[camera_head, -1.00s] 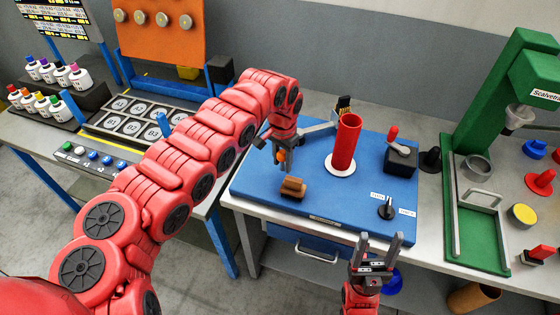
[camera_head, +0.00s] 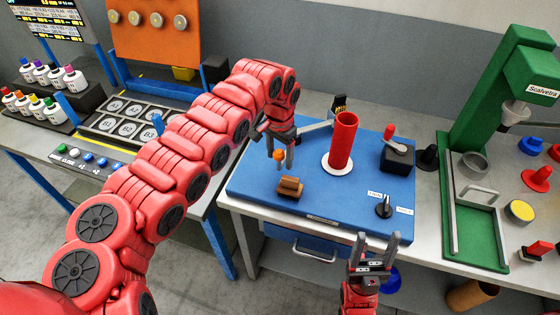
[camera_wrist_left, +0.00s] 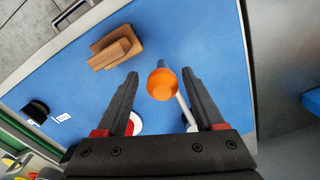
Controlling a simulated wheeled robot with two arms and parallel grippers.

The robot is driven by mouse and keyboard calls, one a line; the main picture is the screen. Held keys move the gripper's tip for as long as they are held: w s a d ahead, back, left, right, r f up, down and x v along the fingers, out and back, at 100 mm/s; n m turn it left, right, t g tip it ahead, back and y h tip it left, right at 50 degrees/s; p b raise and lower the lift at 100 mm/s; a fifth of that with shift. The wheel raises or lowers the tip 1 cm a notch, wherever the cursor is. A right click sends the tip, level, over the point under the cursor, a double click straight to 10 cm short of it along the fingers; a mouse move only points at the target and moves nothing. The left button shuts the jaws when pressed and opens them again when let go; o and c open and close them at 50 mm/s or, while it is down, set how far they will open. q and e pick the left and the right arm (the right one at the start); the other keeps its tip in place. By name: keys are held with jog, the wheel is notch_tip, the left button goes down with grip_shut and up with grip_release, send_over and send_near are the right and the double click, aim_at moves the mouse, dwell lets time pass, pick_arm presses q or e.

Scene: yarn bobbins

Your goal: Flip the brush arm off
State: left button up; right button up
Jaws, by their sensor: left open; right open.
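The brush arm is a grey bar (camera_head: 315,127) with an orange knob (camera_head: 279,155) at its near end, at the back left of the blue board (camera_head: 245,183). A black brush-like piece (camera_head: 339,104) stands at its far end. My left gripper (camera_head: 284,158) points down at the knob and is open. In the left wrist view the orange knob (camera_wrist_left: 161,84) lies between the spread fingers, with a gap on both sides. Part of the bar (camera_wrist_left: 186,108) shows beside the right finger. My right gripper (camera_head: 375,239) is open and empty, in front of the board.
A red tube (camera_head: 343,140) stands on a white disc, right of the brush arm. A brown wooden block (camera_head: 290,187) lies in front of the knob. A black box with a red lever (camera_head: 397,157) and a black dial (camera_head: 384,208) are at the right. A green press (camera_head: 480,130) stands further right.

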pick_arm(q)
notch_tip(320, 180, up, 12)
jog(key=shift+f+b, duration=0.2)
jog(key=shift+b, duration=1.05)
notch_tip(320, 180, up, 4)
jog(key=shift+f+p, duration=0.2)
jog(key=shift+p, duration=0.95)
jog(key=shift+f, duration=0.1)
